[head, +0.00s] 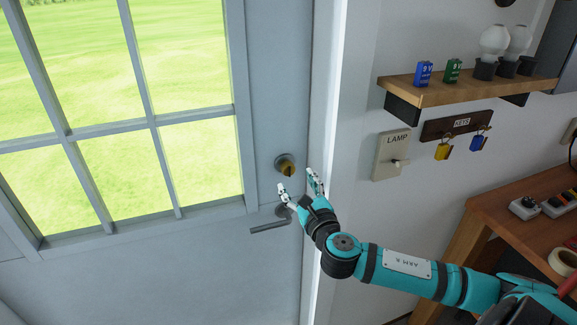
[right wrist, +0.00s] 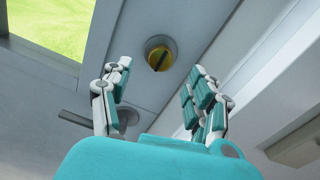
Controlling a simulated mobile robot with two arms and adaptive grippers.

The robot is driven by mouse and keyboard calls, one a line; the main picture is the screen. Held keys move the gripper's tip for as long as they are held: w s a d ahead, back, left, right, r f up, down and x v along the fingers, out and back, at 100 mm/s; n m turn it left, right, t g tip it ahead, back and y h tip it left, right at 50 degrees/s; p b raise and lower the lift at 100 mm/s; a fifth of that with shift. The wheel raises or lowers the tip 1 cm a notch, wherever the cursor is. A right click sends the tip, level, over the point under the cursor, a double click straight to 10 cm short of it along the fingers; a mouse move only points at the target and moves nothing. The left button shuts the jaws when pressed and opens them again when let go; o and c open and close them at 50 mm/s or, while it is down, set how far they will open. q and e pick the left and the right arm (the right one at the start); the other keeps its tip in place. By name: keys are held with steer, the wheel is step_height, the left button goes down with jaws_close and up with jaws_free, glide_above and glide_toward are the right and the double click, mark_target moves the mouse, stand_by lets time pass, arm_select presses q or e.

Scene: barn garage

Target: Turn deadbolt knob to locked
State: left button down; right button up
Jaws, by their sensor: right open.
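The deadbolt knob (head: 286,165) is a round brass piece on the grey door, above the door lever (head: 270,226). In the right wrist view the knob (right wrist: 159,56) shows a dark slanted bar across its face. My right gripper (head: 299,182) is open and empty, just below the knob, with its fingers pointing up toward it. In the right wrist view the fingers (right wrist: 155,83) stand apart to the left and right below the knob, not visibly touching it. My left gripper is not in view.
The door has a large paned window (head: 110,120) at left.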

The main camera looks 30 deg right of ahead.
mark_target(290, 171)
steer(key=p+x, duration=0.1)
steer(key=x, duration=0.4)
steer(key=shift+w+d, duration=0.15)
steer(key=shift+w, duration=0.25)
steer(key=shift+w+d, duration=0.1)
steer(key=shift+w, duration=0.4)
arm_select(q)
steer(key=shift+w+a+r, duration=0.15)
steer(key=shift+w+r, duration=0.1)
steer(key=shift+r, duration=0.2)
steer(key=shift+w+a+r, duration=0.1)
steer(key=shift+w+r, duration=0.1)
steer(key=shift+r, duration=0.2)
arm_select(e)
steer(key=shift+c, duration=0.9)
steer(key=c, duration=1)
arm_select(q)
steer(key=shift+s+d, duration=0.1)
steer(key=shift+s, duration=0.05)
arm_select(e)
steer(key=shift+o, duration=0.2)
